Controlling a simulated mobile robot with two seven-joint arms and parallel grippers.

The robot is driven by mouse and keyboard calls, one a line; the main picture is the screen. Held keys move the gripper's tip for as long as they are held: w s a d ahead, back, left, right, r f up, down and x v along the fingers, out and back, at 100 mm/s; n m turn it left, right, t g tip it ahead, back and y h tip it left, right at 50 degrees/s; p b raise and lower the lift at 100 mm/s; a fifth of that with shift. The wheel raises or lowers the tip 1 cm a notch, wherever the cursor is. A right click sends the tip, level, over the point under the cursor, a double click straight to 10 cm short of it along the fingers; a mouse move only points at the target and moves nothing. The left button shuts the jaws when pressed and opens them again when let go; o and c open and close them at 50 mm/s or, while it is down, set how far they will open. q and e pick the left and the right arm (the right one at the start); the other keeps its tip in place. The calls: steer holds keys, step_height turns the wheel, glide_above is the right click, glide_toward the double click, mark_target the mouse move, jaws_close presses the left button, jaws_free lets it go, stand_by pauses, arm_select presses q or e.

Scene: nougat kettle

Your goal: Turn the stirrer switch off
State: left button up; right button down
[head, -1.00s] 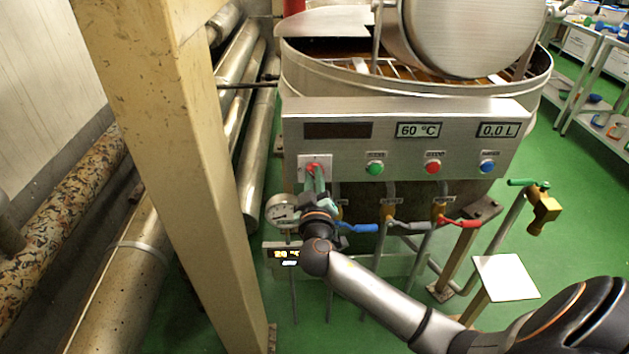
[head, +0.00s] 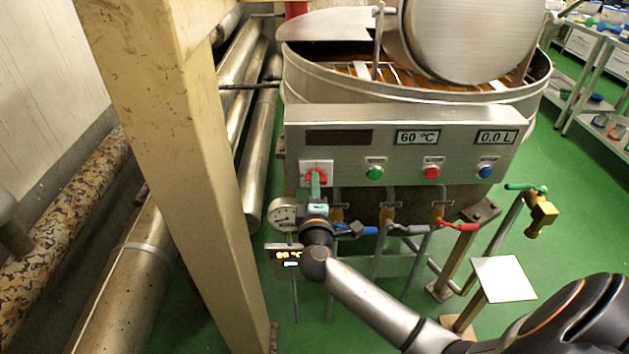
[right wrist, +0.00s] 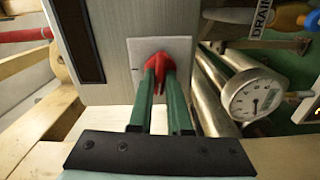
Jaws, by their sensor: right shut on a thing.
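The red rotary stirrer switch (head: 323,177) sits on a pale square plate at the left end of the steel control panel (head: 480,158). My right gripper (head: 315,180) reaches it from below and in front. Its green fingers are closed around the red handle (right wrist: 158,62), one on each side, in the right wrist view. The fingers partly cover the switch in the head view, so its exact angle is hard to read. My left gripper is not in view.
Green (head: 374,172), red (head: 431,172) and blue (head: 486,172) buttons line the panel right of the switch. A pressure gauge (head: 285,214) is just below left of it. Valves with blue, grey and red levers (head: 461,227) hang below. A beige post (head: 190,160) stands at left.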

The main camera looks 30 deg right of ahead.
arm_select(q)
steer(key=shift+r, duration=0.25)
arm_select(e)
steer(key=shift+n, duration=0.6)
steer(key=shift+n, duration=0.3)
steer(key=c, duration=0.9)
jaws_free()
steer(key=shift+o, duration=0.2)
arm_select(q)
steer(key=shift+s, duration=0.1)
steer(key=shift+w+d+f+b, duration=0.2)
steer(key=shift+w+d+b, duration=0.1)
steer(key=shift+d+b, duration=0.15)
arm_select(e)
steer(key=v, duration=1.2)
steer(key=shift+s, duration=0.3)
